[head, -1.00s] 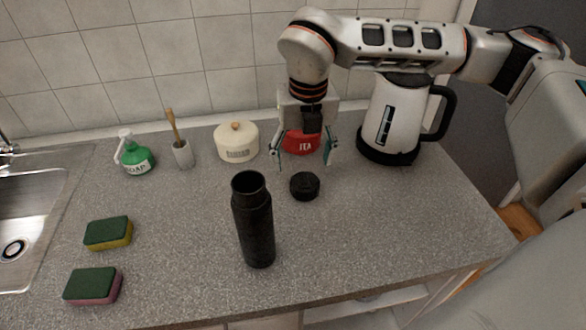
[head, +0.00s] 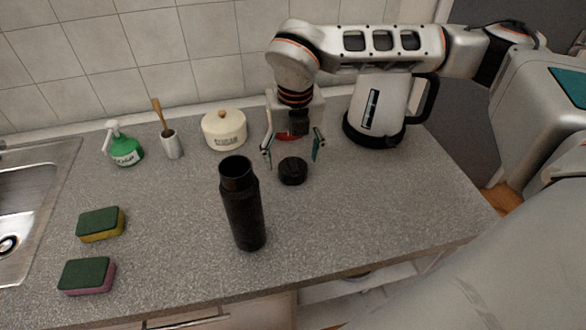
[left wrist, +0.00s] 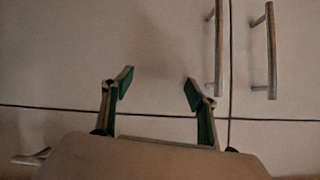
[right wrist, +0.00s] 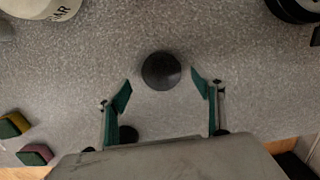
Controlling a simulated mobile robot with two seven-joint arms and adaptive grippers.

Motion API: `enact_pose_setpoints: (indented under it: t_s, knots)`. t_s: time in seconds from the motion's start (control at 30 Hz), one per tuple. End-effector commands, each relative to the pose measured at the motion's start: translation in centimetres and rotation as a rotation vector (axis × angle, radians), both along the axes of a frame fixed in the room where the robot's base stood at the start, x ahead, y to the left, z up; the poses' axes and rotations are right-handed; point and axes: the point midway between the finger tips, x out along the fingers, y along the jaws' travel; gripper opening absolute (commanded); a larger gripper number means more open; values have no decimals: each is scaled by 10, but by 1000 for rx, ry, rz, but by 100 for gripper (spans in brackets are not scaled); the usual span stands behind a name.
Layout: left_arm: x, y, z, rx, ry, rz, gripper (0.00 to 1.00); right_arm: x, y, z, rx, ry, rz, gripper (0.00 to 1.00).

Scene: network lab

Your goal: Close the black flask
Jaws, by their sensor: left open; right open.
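The black flask (head: 244,210) stands upright on the grey counter with its mouth open and no lid on it. Its black lid (head: 293,171) lies on the counter behind and to the right of the flask; it also shows in the right wrist view (right wrist: 161,71), just beyond the fingertips. My right gripper (head: 292,154) is open and empty above and around the lid's far side, not touching it as far as I can tell. The flask shows partly in the right wrist view (right wrist: 128,134) beside the left finger. My left gripper (left wrist: 157,88) is open and empty, facing cabinet doors.
A kettle (head: 381,108) stands at the back right, under my right arm. A cream sugar pot (head: 223,131), a brush holder (head: 171,144) and a soap bottle (head: 124,150) line the back. Two sponges (head: 100,223) (head: 87,275) lie left, near the sink (head: 35,165). Counter right of the flask is clear.

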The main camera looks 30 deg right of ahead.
Motion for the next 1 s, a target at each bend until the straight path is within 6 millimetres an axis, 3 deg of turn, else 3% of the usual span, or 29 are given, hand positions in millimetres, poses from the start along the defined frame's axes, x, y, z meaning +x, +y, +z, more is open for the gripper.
enact_pose_setpoints:
  t_s: [0.27,0.67,0.8,1.0]
  knots:
    - [0,0,7,0,-1,1,58,3,-4,-35,0,3,-1,67]
    - [-2,0,4,1,5,0,58,4,-4,-39,-1,1,-1,67]
    - [-3,1,3,1,6,0,58,4,-4,-39,-1,1,-1,31]
    - [-3,0,3,1,6,0,58,4,-4,-39,-1,1,-1,25]
